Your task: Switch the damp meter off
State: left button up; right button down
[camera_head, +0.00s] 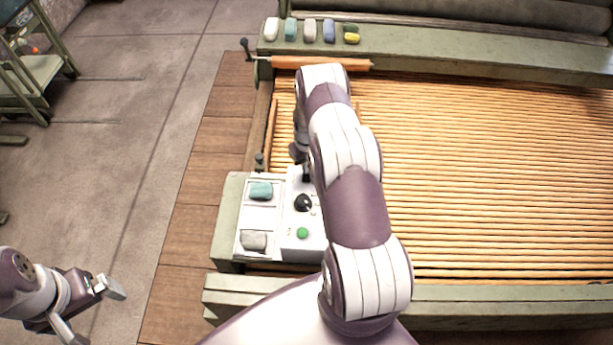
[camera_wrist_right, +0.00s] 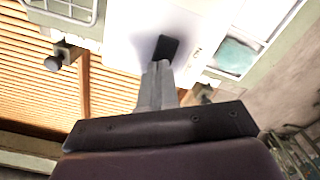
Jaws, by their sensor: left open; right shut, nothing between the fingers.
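The damp meter (camera_head: 300,250) is a white box at the loom's near left corner, with a black round knob (camera_head: 303,203) and a green button or lamp (camera_head: 302,233). A small black switch (camera_wrist_right: 165,47) shows on a white face in the right wrist view. My right gripper (camera_wrist_right: 157,75) is shut and empty, its fingertips at the edge of this switch; I cannot tell whether they touch it. In the head view my right arm hides the fingertips and part of the meter. My left gripper (camera_head: 92,308) is open and empty over the floor at lower left.
A white tray (camera_head: 260,219) beside the meter holds a teal block (camera_head: 261,191) and a grey block (camera_head: 254,240). Orange strands (camera_head: 470,180) stretch across the loom. Several coloured blocks line its back beam (camera_head: 420,55). A green rack (camera_head: 35,70) stands far left.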

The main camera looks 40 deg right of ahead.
jog(key=shift+f, duration=0.3)
jog(key=shift+r+p, duration=1.9)
jog(key=shift+r, duration=1.65)
